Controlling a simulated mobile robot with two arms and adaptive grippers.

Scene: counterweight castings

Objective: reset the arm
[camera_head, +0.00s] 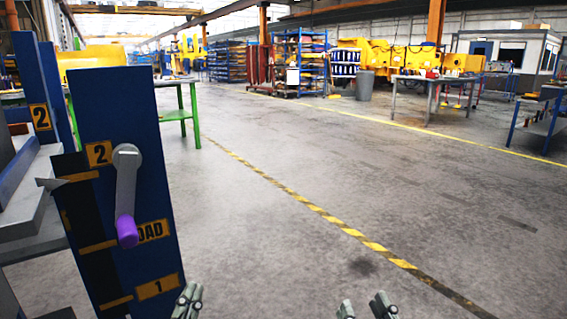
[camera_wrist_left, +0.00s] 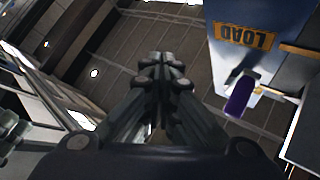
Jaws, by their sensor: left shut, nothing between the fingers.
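My left gripper (camera_head: 188,301) is at the bottom edge of the head view, just right of the foot of a blue post. In the left wrist view its fingers (camera_wrist_left: 164,72) meet, with nothing between them. The lever (camera_head: 127,175) with a purple grip hangs down on the post, its grip beside the LOAD label. The purple grip (camera_wrist_left: 240,95) also shows in the left wrist view, to the right of the fingers and apart from them. My right gripper (camera_head: 364,305) shows only its fingertips at the bottom edge; they are apart, with floor visible between them.
The blue post (camera_head: 125,115) carries yellow labels 2, LOAD and 1. Grey plates (camera_head: 30,215) lie left of it. Open concrete floor with a yellow-black line (camera_head: 310,205) lies ahead. A green-legged table (camera_head: 185,105) and a grey table (camera_head: 430,82) stand farther off.

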